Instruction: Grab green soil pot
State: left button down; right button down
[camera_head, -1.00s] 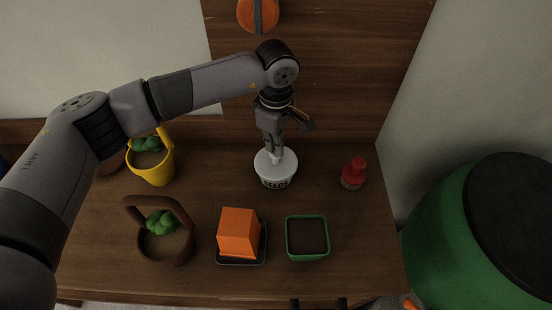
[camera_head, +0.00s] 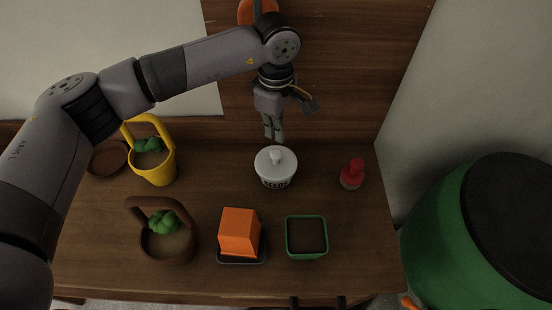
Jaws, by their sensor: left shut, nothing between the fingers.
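The green soil pot (camera_head: 306,254) is a small square pot with a green rim and dark soil, standing upright near the front right of the wooden table. My left gripper (camera_head: 275,138) points down above and behind the white seeds jar (camera_head: 275,172). Its fingers are shut with nothing between them, apart from the jar's knob. The gripper is well behind the green pot and does not touch it. My right gripper cannot be made out; only small dark tips show at the bottom edge.
An orange block-shaped pot (camera_head: 239,232) on a dark tray stands just left of the green pot. A brown basket (camera_head: 168,250) and a yellow basket (camera_head: 155,168) with plants are further left. A red-topped item (camera_head: 352,174) stands right. Bare table (camera_head: 355,235) lies right of the green pot.

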aim_at(306, 238)
jog(key=k, duration=1.5)
